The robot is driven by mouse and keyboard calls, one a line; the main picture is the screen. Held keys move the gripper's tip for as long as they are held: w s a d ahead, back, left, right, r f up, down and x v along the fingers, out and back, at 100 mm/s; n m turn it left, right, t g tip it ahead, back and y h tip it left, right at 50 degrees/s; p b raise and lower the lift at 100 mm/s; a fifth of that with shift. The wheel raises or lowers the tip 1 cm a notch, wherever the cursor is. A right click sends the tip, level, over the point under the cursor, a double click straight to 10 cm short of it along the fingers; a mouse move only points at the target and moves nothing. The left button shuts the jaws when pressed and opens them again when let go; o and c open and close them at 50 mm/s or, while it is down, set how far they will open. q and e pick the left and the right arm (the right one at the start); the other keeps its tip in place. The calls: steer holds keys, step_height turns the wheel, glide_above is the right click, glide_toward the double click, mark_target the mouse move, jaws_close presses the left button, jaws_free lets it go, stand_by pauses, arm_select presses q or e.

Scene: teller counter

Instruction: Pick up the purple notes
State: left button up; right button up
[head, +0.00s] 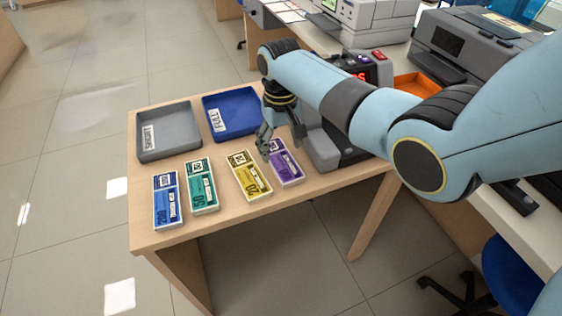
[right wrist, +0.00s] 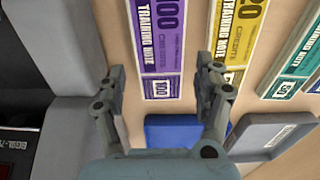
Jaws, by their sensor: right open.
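The purple notes (head: 286,164) lie flat on the wooden table, at the right end of a row of note bundles. They show in the right wrist view (right wrist: 160,50) with "100" and "TRAINING NOTE" printed on them. The yellow notes (head: 250,177) lie just left of the purple ones. My left gripper does not show.
Green notes (head: 202,187) and blue notes (head: 167,200) lie further left. A grey tray (head: 168,155) and a blue tray (head: 245,95) stand behind. A grey machine (head: 330,150) stands close right of the purple notes. The table's front edge is clear.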

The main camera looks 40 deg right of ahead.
mark_target(281, 159)
step_height(281, 159, down, 4)
steer(key=shift+s+f+b, duration=0.1)
steer(key=shift+s+b, duration=0.05)
steer(key=shift+b, duration=0.2)
steer(key=c, duration=1)
